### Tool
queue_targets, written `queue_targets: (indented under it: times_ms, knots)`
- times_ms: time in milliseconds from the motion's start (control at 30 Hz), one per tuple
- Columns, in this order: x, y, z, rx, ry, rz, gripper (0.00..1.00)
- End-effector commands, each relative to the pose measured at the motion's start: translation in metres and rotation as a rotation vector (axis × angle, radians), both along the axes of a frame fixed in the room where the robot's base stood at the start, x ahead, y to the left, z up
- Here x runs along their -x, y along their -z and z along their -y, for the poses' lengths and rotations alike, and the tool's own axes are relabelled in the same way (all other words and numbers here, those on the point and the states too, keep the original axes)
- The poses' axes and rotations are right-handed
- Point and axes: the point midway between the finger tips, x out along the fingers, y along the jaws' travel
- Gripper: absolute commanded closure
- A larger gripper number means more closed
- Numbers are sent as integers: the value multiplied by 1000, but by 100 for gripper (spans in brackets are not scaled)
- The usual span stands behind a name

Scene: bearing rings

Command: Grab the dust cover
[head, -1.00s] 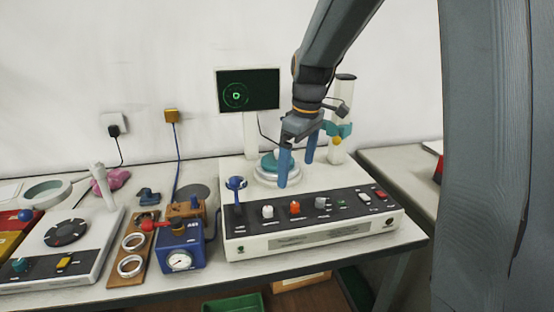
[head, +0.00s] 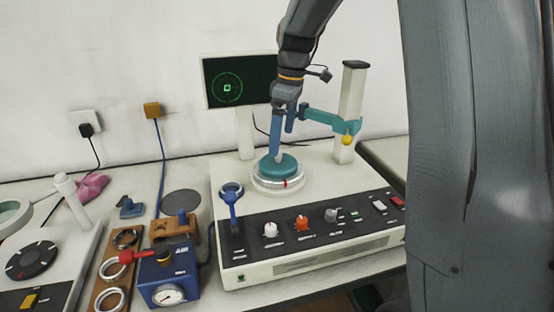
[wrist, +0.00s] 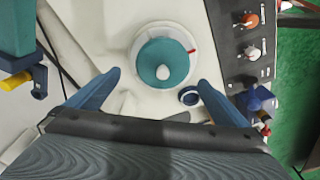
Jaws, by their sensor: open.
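The teal round cover (head: 276,166) with a pale knob, which looks like the dust cover, sits on the silver and white round stage (head: 290,182) of the bench instrument. In the wrist view the cover (wrist: 160,56) lies ahead of my fingertips, roughly centred between them, with its white knob facing the camera. My gripper (head: 283,147) is open and points down over the cover in the head view. One blue finger overlaps the cover's back part and hides some of it. My gripper (wrist: 159,80) shows empty in the wrist view; I see no clear contact.
A white post (head: 351,110) with a teal side arm (head: 318,117) and yellow knob stands right of the stage. A monitor (head: 238,82) is behind. A blue upright holder (head: 232,200) stands front left. A blue air unit (head: 168,272) is further left.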

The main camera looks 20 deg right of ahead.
Motion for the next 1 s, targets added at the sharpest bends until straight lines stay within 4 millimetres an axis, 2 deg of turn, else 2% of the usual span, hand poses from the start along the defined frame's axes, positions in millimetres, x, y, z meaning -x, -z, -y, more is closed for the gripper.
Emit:
queue_targets:
  times_ms: [467,767,1000]
  knots:
    - [0,56,-11,0,1,-2,0]
    - [-1,61,-11,0,1,0,0]
    - [-1,61,-11,0,1,0,37]
